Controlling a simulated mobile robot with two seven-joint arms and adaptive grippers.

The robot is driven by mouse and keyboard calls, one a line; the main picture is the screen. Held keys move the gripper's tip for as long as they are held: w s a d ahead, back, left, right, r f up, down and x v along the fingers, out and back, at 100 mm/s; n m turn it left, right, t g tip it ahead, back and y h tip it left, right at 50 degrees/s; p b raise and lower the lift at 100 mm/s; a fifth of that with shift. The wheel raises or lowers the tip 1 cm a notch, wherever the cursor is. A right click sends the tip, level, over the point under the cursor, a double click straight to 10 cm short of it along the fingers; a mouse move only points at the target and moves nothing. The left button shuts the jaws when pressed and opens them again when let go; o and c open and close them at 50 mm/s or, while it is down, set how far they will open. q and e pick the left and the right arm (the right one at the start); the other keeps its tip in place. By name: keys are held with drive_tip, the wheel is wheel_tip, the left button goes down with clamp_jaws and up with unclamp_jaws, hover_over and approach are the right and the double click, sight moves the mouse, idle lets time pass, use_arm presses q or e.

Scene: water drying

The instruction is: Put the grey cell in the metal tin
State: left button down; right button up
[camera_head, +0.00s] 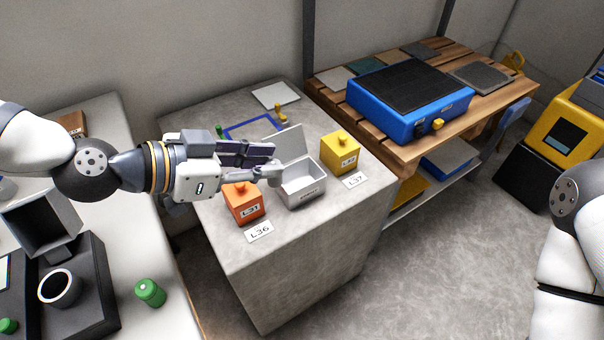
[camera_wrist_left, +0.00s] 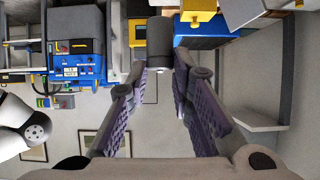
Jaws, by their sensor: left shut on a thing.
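The grey cell (camera_wrist_left: 160,45) is a dark grey cylinder between my left fingertips in the left wrist view. My left gripper (camera_head: 272,171) is shut on it and reaches in from the left. The metal tin (camera_head: 301,190) is an open, pale grey box with a raised lid (camera_head: 289,142), on the concrete block in the head view. The gripper's tips are at the tin's left side in the picture, close to its opening; the exact height above the rim is hard to tell. My right arm shows at the right edge, but its gripper is out of view.
An orange box (camera_head: 243,203) stands left of the tin and a yellow box (camera_head: 340,154) stands right of it, both close by. A blue frame (camera_head: 252,127) lies behind. A wooden bench (camera_head: 425,146) with a blue case stands at the back right.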

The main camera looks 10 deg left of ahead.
use_arm(q)
drive_tip(key=w+f+b, duration=0.2)
drive_tip(key=w+f, duration=0.1)
drive_tip(key=f, duration=0.1)
drive_tip(key=w+d+f+b, duration=0.1)
drive_tip(key=w+f, duration=0.3)
drive_tip(key=w+f+b, duration=0.2)
drive_tip(key=w+f, duration=0.2)
drive_tip(key=shift+w+d+f+b, duration=0.15)
drive_tip(key=shift+d+f+b, duration=0.15)
drive_tip(key=shift+r, duration=0.1)
use_arm(e)
drive_tip(key=s+f+g, duration=0.2)
drive_tip(key=s+f, duration=0.3)
drive_tip(key=f, duration=0.1)
drive_tip(key=shift+s+f, duration=0.2)
drive_tip(key=shift+f, duration=0.05)
